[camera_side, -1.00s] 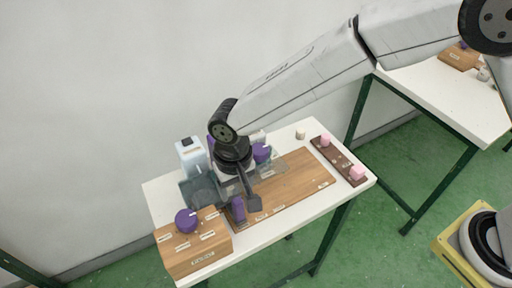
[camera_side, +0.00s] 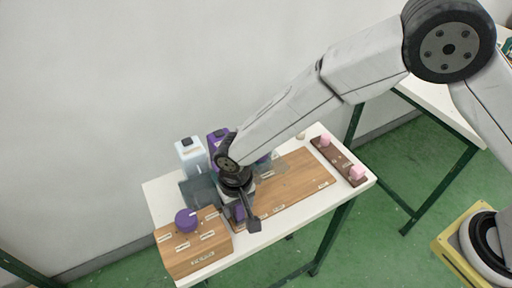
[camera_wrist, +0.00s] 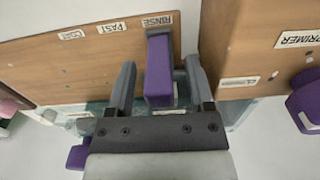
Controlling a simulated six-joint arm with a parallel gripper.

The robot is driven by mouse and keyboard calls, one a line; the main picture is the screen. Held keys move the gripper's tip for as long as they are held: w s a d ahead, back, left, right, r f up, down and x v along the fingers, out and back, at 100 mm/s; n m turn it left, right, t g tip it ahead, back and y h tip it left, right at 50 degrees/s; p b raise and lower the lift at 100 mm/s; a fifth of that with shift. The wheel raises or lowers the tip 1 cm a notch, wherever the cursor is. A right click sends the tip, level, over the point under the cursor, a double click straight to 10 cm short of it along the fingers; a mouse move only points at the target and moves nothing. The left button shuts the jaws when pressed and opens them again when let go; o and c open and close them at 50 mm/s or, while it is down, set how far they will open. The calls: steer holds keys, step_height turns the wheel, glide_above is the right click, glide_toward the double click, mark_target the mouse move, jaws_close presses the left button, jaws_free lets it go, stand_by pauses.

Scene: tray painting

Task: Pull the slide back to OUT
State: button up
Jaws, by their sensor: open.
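The slide's handle appears to be the purple block (camera_side: 238,213) at the left end of the long wooden board (camera_side: 297,185). In the wrist view the purple block (camera_wrist: 159,75) stands beside the label RINSE, between the two fingers of my gripper (camera_wrist: 160,66). A narrow gap shows on each side of it. My gripper (camera_side: 246,216) is open around the block, low over the board, and partly hides it in the side view. Other labels on the board read PAST and perhaps COAT; I cannot make out an OUT label.
A wooden box (camera_side: 191,258) with a purple knob (camera_side: 186,220) stands close on the left. A pale bottle (camera_side: 190,155) and a purple container (camera_side: 216,138) stand behind. A dark strip (camera_side: 342,160) with pink blocks lies at the right end of the white table (camera_side: 306,218).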

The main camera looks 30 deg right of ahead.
steer(key=shift+f, duration=0.25)
jaws_close()
stand_by(1.4)
